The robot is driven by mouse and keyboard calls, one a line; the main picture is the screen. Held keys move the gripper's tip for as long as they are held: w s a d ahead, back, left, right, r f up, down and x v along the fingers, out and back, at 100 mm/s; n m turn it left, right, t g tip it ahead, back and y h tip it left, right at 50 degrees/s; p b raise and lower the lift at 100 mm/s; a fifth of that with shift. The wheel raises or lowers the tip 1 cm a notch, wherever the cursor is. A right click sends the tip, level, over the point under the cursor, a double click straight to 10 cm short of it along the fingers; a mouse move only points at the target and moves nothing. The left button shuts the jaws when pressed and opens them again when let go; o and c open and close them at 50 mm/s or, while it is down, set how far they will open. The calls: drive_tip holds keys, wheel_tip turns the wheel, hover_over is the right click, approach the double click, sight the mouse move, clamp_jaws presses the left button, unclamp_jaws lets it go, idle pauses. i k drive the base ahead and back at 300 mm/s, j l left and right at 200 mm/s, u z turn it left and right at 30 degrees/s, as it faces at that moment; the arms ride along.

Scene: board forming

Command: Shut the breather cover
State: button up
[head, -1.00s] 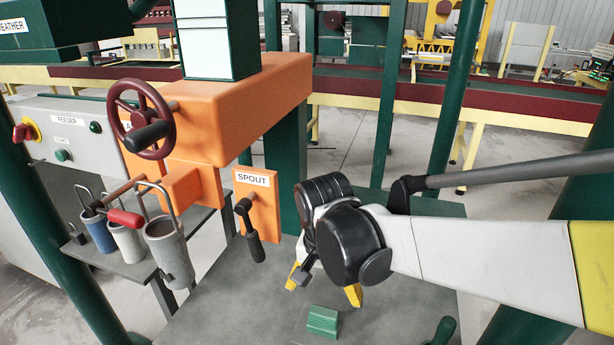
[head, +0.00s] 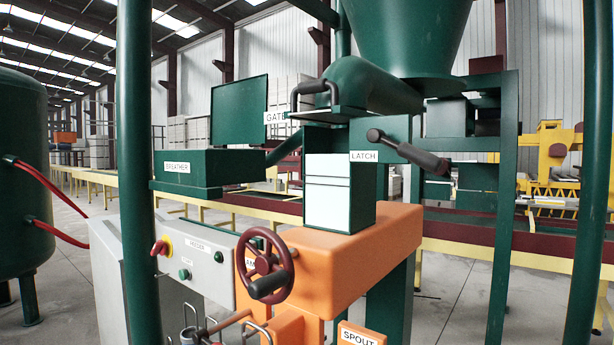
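The breather (head: 210,168) is a dark green box with a white BREATHER label, left of centre in the head view. Its cover (head: 239,111) is a flat dark green panel standing upright above the box's back edge, so it is open. The inside of the box is hidden from this angle. My gripper is out of the picture.
A green post (head: 135,170) stands left of the breather. To its right are the GATE handle (head: 315,88), the LATCH lever (head: 405,150) and a white-fronted green box (head: 340,185). Below are a dark red handwheel (head: 268,262) and the grey feeder panel (head: 200,260).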

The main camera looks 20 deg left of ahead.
sight(238, 109)
drive_tip(key=u, duration=1.55)
drive_tip(key=i+j+u, duration=0.25)
drive_tip(key=u, duration=0.15)
drive_tip(key=i+j+u, duration=0.55)
drive_tip(key=i+u, duration=0.25)
drive_tip(key=i+z, duration=0.45)
drive_tip(key=i, duration=1.65)
drive_tip(key=i+l+z, duration=0.1)
drive_tip(key=i+z, duration=0.35)
drive_tip(key=i+j+z, duration=0.1)
drive_tip(key=i+z, duration=0.35)
drive_tip(key=i+j+z, duration=0.3)
drive_tip(key=i+z, duration=0.2)
drive_tip(key=i+j+z, duration=0.45)
drive_tip(key=i+l+z, duration=0.45)
drive_tip(key=i+z, duration=0.95)
drive_tip(key=i+j+z, duration=0.25)
drive_tip(key=i+z, duration=0.4)
drive_tip(key=z, duration=2)
drive_tip(key=j+z, duration=0.2)
